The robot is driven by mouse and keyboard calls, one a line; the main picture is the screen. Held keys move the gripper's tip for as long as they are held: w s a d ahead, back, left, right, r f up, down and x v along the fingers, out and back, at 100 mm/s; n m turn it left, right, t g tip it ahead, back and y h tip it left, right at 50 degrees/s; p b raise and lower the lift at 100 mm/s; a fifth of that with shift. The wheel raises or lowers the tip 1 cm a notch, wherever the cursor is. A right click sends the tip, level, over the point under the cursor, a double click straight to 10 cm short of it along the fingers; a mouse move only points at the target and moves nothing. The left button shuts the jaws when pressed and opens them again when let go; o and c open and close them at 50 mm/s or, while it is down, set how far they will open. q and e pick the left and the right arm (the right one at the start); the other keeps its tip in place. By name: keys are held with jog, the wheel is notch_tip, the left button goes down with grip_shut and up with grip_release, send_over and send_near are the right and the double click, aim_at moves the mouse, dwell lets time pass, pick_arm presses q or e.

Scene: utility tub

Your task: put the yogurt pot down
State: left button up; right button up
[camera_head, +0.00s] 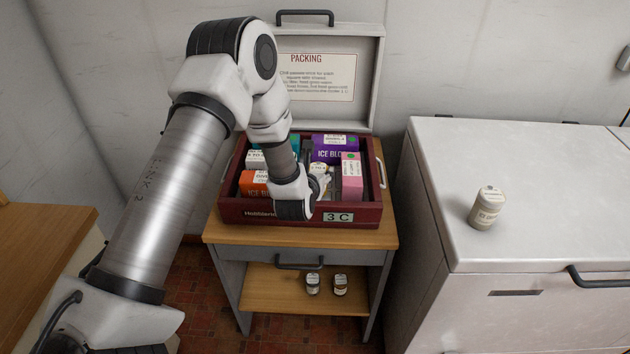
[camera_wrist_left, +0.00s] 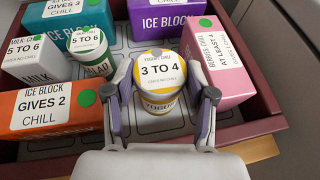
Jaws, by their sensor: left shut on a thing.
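The yogurt pot (camera_wrist_left: 158,68) has a white lid with a yellow rim, marked 3 TO 4. My left gripper (camera_wrist_left: 163,92) is shut on it, one finger on each side. In the head view my left gripper (camera_head: 320,178) reaches into the dark red crate (camera_head: 290,214), where the pot is mostly hidden. The pot is over or in the crate's front middle; I cannot tell whether it touches the floor. A smaller green-and-white pot (camera_wrist_left: 87,45) marked 5 TO 6 stands to its left. My right gripper is not in view.
Around the pot stand an orange ice block (camera_wrist_left: 42,112), a teal ice block (camera_wrist_left: 70,15), a purple ice block (camera_wrist_left: 165,22) and a pink carton (camera_wrist_left: 218,60). A jar (camera_head: 487,208) stands on the white chest (camera_head: 540,170). Two jars (camera_head: 326,284) sit on the lower shelf.

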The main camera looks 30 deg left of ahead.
pick_arm(q)
jog(key=shift+s+d+f, duration=0.15)
jog(key=shift+s+f, duration=0.05)
jog(key=shift+f, duration=0.4)
jog(key=shift+s+d+f, duration=0.1)
jog(key=shift+s+f, duration=0.05)
jog(key=shift+f, duration=0.4)
jog(key=shift+w+a+f, duration=0.15)
jog(key=shift+w+f, duration=0.15)
jog(key=shift+f, duration=0.05)
jog(key=shift+s+f+b, duration=0.1)
jog(key=shift+s+b, duration=0.1)
jog(key=shift+b, duration=0.1)
jog(key=o, duration=1.3)
jog(key=shift+w, duration=0.1)
